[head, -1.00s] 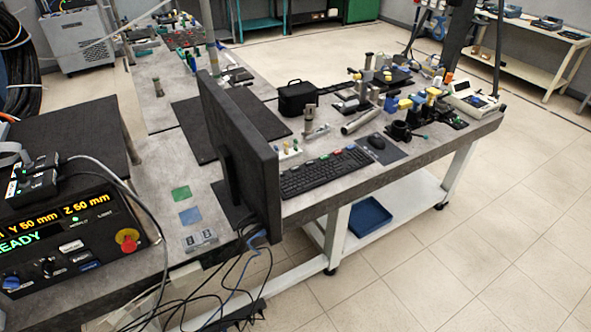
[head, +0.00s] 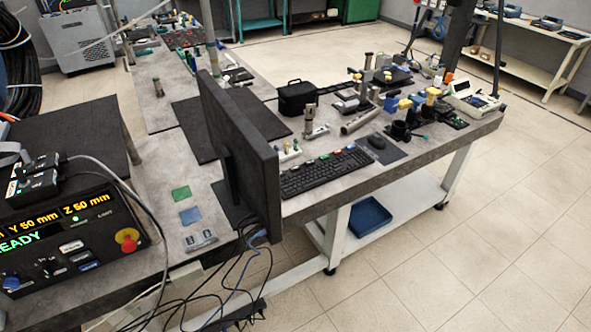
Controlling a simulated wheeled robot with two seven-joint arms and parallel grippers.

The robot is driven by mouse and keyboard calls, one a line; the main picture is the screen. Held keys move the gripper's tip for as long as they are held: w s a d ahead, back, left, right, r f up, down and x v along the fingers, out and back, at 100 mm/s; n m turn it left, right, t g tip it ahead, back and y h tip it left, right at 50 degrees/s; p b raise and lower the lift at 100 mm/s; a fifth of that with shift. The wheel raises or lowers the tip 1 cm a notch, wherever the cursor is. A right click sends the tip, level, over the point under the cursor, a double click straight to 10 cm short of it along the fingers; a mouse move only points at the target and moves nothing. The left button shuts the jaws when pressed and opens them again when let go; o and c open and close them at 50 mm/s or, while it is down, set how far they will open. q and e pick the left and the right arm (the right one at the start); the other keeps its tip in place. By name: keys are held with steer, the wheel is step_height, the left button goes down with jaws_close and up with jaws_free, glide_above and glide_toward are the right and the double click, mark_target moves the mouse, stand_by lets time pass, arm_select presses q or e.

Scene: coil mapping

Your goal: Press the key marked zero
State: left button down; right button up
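A black control panel (head: 105,222) with a lit display showing "Y 50 mm", "Z 50 mm" and "READY" stands at the lower left in the head view. It carries a white key (head: 71,246), a blue key (head: 89,265), dark knobs and a red knob on a yellow base (head: 127,239). A black keyboard (head: 325,172) with a few coloured keys lies on the grey bench behind the monitor. The lettering on the keys is too small to read, so I cannot tell which is marked zero. Neither of my grippers is in view.
A black monitor (head: 240,150) stands between panel and keyboard, with loose cables (head: 235,285) hanging below it. A mouse (head: 376,142), a black case (head: 297,98) and a white meter (head: 470,98) are on the bench (head: 440,146). The floor at the right is clear.

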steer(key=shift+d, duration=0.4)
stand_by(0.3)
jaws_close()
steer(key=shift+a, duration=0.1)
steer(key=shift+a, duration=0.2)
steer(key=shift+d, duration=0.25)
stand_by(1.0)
